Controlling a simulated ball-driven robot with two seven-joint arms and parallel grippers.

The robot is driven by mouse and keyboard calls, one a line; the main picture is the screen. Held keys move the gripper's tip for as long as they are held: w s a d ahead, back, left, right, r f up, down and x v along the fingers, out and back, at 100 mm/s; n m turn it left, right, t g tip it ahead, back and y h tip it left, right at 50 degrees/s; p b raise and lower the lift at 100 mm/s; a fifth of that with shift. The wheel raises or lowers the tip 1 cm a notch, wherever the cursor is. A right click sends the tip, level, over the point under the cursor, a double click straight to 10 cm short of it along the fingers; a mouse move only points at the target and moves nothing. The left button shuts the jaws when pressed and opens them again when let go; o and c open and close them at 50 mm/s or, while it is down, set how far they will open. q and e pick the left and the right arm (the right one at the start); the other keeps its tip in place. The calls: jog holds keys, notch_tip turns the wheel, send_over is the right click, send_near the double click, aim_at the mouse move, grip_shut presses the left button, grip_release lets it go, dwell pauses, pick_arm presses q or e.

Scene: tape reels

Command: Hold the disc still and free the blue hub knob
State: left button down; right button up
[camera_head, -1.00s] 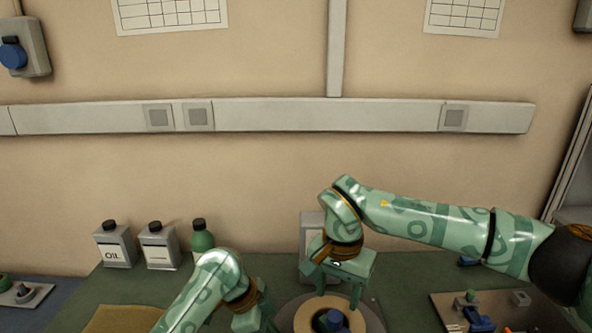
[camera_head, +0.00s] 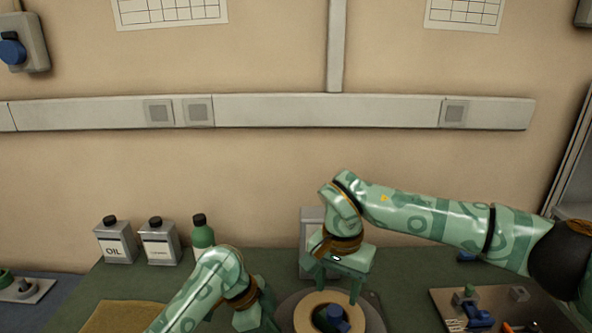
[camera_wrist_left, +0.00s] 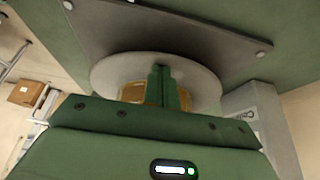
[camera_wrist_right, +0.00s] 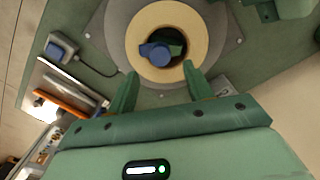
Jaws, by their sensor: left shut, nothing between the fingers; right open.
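The blue hub knob (camera_head: 337,318) sits in the centre hole of a tan ring, on a round grey disc (camera_head: 288,310) at the bottom of the head view. The right wrist view shows the knob (camera_wrist_right: 158,54) with a dark green part beside it, and the tan ring (camera_wrist_right: 196,28). My right gripper (camera_head: 338,288) is open and empty at the disc's far side; its fingers (camera_wrist_right: 158,80) are apart below the knob in the right wrist view. My left gripper (camera_head: 270,308) is shut and empty at the disc's left; its fingers (camera_wrist_left: 165,70) overlap the disc (camera_wrist_left: 205,85), contact unclear.
Two grey oil cans (camera_head: 117,243) and a green bottle (camera_head: 202,236) stand at the back left. A tray of small parts (camera_head: 450,300) lies at the right. A grey box (camera_head: 308,228) stands behind my right gripper. A brown mat (camera_head: 120,317) lies front left.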

aim_at(335, 310)
pick_arm(q)
jog(key=shift+s+f, duration=0.1)
jog(key=shift+f, duration=0.05)
jog(key=shift+f, duration=0.1)
pick_arm(e)
jog(key=shift+f, duration=2.75)
pick_arm(q)
jog(key=shift+s, duration=0.1)
pick_arm(e)
jog(key=m, duration=0.6)
pick_arm(q)
jog(key=shift+f, duration=0.1)
pick_arm(e)
jog(key=m, duration=0.7)
jog(key=shift+m, duration=0.4)
jog(key=m, duration=0.4)
jog(key=shift+m, duration=0.3)
jog(key=m, duration=0.5)
jog(key=shift+m, duration=0.4)
